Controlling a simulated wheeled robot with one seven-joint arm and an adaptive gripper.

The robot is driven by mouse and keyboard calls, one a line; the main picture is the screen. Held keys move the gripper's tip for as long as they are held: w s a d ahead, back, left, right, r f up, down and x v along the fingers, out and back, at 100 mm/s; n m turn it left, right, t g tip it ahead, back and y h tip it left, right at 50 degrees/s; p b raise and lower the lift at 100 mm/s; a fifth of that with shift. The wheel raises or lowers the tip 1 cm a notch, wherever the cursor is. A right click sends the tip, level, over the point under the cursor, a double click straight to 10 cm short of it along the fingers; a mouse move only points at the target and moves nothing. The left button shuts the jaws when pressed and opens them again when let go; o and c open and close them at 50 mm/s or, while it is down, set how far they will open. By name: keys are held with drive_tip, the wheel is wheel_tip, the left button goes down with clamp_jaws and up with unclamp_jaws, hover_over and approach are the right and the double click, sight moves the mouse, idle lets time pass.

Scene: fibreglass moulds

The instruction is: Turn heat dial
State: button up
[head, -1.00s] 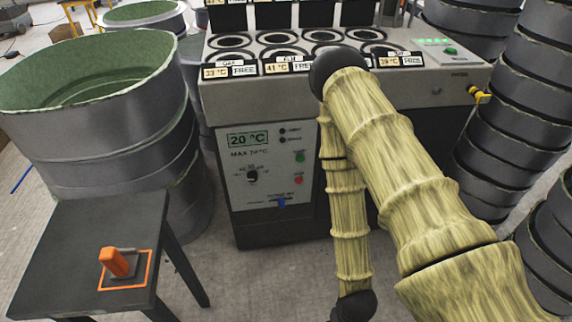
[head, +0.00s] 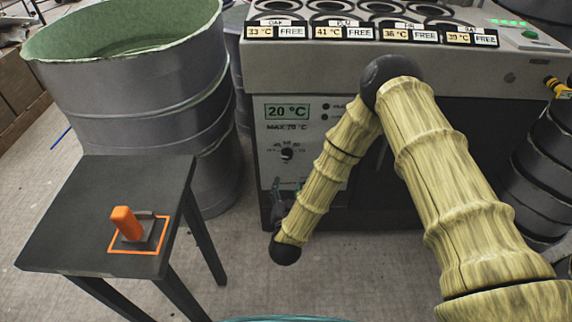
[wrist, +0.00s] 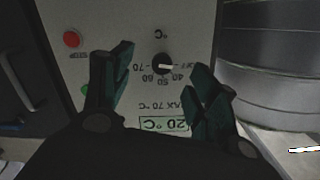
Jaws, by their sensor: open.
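The heat dial (head: 288,153) is a round black knob on the white control panel (head: 268,178), below the green 20 °C display (head: 288,111). In the wrist view the panel appears upside down, and the dial (wrist: 162,63) shows between my fingers, its white mark toward the OFF side. My gripper (wrist: 162,66) is open and empty, with dark green fingers either side of the dial in the picture. I see no contact. In the head view my gripper (head: 287,186) is small and dark, just below the dial, partly hidden by my arm.
A red button (wrist: 71,39) sits beside the dial on the panel. A black table (head: 105,205) with an orange-handled tool (head: 127,223) stands at the left. A large grey drum (head: 140,85) stands behind it. Heating wells line the machine top (head: 380,58).

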sight(287, 157)
drive_tip(key=shift+m+t+h, duration=0.5)
drive_tip(key=shift+t, duration=0.1)
drive_tip(key=w, duration=0.4)
drive_tip(key=w+r, duration=0.1)
drive_tip(key=w, duration=0.3)
drive_tip(key=w+r, duration=0.1)
drive_tip(key=w, duration=0.3)
drive_tip(key=shift+w+r, duration=0.1)
drive_tip(key=shift+w, duration=0.05)
drive_tip(key=c, duration=1)
